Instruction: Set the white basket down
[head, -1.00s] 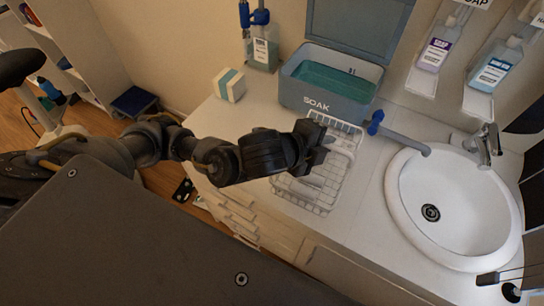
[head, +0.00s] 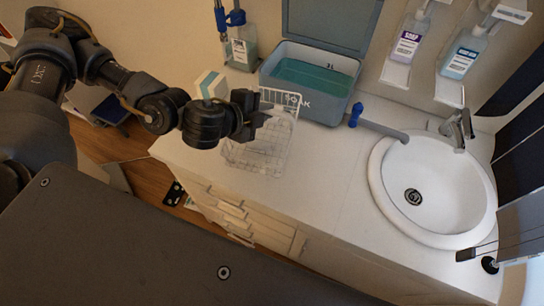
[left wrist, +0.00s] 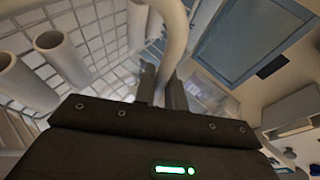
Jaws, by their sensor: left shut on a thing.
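The white wire basket (head: 262,158) is in the head view, in front of the blue-grey tub and left of the sink. My left gripper (head: 258,115) is at its upper edge, shut on it. In the left wrist view, the fingers (left wrist: 163,88) close on a thick pale curved bar, and the basket's white wire grid (left wrist: 98,38) fills the left side, with pale tubes in front of it. The basket's underside is hidden, so I cannot tell whether it touches the counter. My right gripper does not show.
The white counter (head: 325,175) is clear between basket and sink (head: 440,185). The SOAK tub (head: 335,100), lid raised, stands close behind the basket. A small white-and-teal box (head: 211,85) is behind my left wrist. Soap bottles (head: 408,45) hang on the wall.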

